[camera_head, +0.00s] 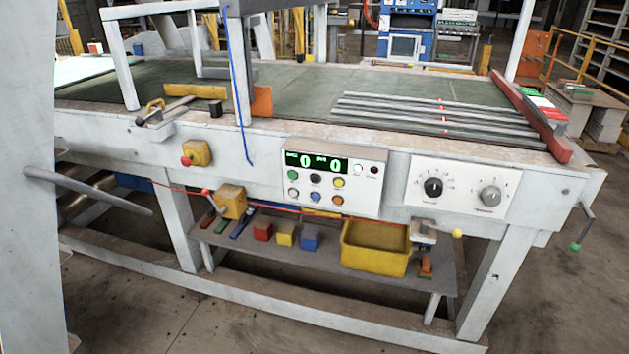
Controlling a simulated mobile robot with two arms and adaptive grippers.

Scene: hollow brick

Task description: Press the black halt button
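The control panel (331,209) is a white box on the front beam of the machine table. It has a dark display with green lettering and two zeros. Neither of my grippers is in view.
Below the black button are a blue button (315,196) and an orange button (337,200). A dial plate (462,204) is at right. A shelf below holds coloured blocks and a yellow bin (375,259).

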